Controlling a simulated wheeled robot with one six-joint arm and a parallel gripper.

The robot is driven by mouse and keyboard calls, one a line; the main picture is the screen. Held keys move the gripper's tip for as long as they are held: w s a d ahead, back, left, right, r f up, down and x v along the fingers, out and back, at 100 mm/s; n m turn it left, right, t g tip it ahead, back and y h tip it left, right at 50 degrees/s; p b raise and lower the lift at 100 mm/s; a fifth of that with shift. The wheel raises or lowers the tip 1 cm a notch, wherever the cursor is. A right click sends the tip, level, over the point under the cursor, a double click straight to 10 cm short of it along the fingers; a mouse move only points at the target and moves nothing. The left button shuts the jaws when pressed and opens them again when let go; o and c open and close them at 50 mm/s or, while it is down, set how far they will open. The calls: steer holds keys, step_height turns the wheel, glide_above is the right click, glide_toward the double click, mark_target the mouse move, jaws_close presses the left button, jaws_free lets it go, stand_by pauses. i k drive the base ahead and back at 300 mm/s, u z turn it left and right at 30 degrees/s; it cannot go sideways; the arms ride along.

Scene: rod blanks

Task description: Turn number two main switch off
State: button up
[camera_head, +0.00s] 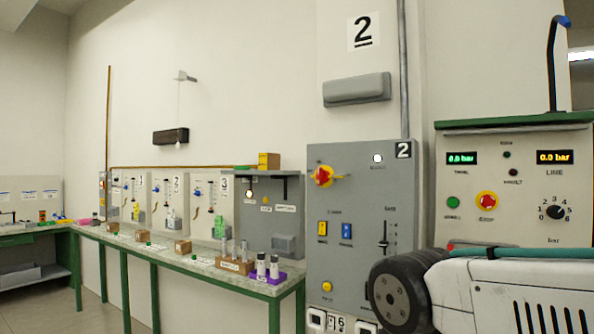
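The grey cabinet marked 2 (350,205) stands on the wall right of the bench. Its main switch (323,176) is a red rotary knob on a yellow disc at the upper left of the cabinet face; a short yellowish piece sticks out to its right. I cannot tell its exact setting. A lamp (378,158) at the cabinet's upper right looks lit white. My gripper is not in view. A white and dark grey link of my arm crosses the lower right and hides part of the cabinet's lower right corner.
A beige console (470,170) with green and orange displays and a red stop button (487,202) stands at the right. A long bench (160,246) with wall panels, blocks and bottles runs left. A large 2 sign (364,31) hangs above the cabinet.

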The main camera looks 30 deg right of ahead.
mark_target(322, 176)
steer(key=u, duration=0.05)
steer(key=i, duration=0.85)
steer(key=z, duration=0.2)
